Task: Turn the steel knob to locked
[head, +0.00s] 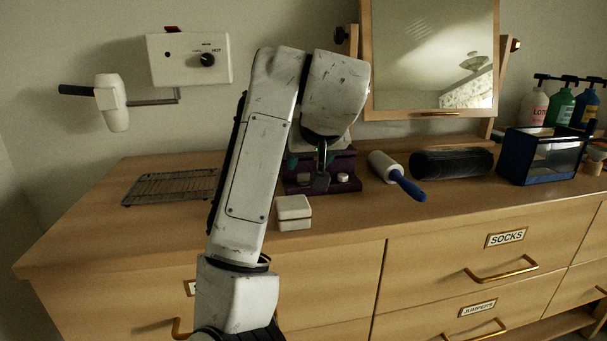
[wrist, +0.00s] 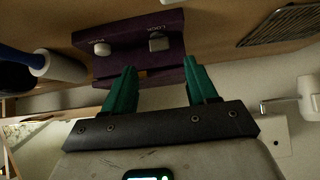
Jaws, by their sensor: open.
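A purple box (wrist: 125,28) stands on the dresser top, and it also shows partly behind my arm in the head view (head: 322,188). The steel knob (wrist: 158,42) is a squarish grey block under the label LOCK. A paler round knob (wrist: 102,49) sits beside it on the same face, under a label that seems to read PUSH. My gripper (wrist: 159,68) is open and empty. Its two green fingers point at the box, one to each side of the steel knob in the picture and apart from it. Which setting the knob points to cannot be told.
A small white box (head: 293,212) sits in front of the purple box. A lint roller (head: 396,174) and a black cylinder (head: 451,163) lie to the right. A wire rack (head: 172,186) lies left. A mirror (head: 432,55) stands behind; a hair dryer (head: 110,100) hangs on the wall.

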